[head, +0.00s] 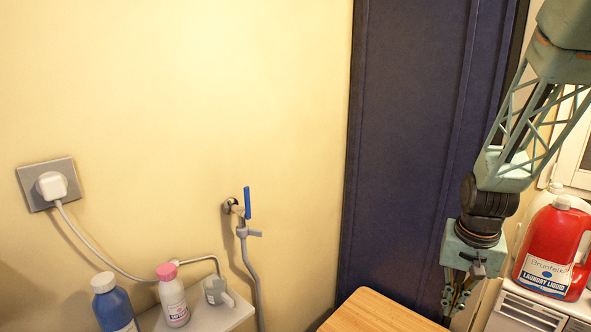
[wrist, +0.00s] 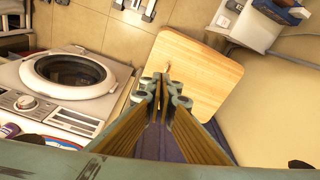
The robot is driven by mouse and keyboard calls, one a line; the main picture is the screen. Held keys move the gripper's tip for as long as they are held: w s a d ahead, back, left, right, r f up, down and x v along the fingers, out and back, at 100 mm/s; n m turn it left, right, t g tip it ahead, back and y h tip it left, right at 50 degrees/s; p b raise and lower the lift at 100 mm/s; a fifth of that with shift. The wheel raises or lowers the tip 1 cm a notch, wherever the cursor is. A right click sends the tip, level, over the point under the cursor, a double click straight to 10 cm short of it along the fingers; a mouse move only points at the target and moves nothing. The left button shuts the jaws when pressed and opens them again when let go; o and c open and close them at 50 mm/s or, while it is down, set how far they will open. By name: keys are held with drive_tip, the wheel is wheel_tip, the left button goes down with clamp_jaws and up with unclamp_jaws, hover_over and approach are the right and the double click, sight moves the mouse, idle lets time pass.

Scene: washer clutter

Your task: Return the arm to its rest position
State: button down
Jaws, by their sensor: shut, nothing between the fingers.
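My arm (head: 521,120) hangs down at the right side of the head view, in front of a dark blue panel. My gripper (head: 455,300) is at its lower end, pointing down, near the right edge of a wooden board (head: 375,314). In the wrist view my gripper (wrist: 165,92) shows with its fingertips together and nothing between them. The wooden board (wrist: 205,62) lies beyond and below the fingertips there. I cannot tell how far apart they are.
A washer (wrist: 70,85) with a round door stands left in the wrist view. A red laundry liquid jug (head: 553,248) stands right of my arm. A blue bottle (head: 112,302) and a pink-capped bottle (head: 173,297) stand low left. A tap (head: 246,205) and plug (head: 51,185) are on the wall.

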drive_tip(key=s+a+r+n+t, duration=0.1)
drive_tip(key=s+a+r+n, duration=0.1)
drive_tip(key=s+a+r, duration=0.65)
drive_tip(key=s+a+r+n+t, duration=0.15)
drive_tip(key=s+a+r, duration=0.45)
drive_tip(key=s+r, duration=0.6)
drive_tip(key=s+a+r+n, duration=0.1)
drive_tip(key=s+a+r, duration=0.1)
drive_tip(key=s, duration=0.3)
drive_tip(key=s+a+r+n, duration=0.1)
drive_tip(key=s+a+r, duration=0.1)
drive_tip(key=s, duration=0.3)
drive_tip(key=shift+r+y, duration=0.3)
drive_tip(key=shift+r, duration=0.2)
drive_tip(key=shift+d, duration=0.1)
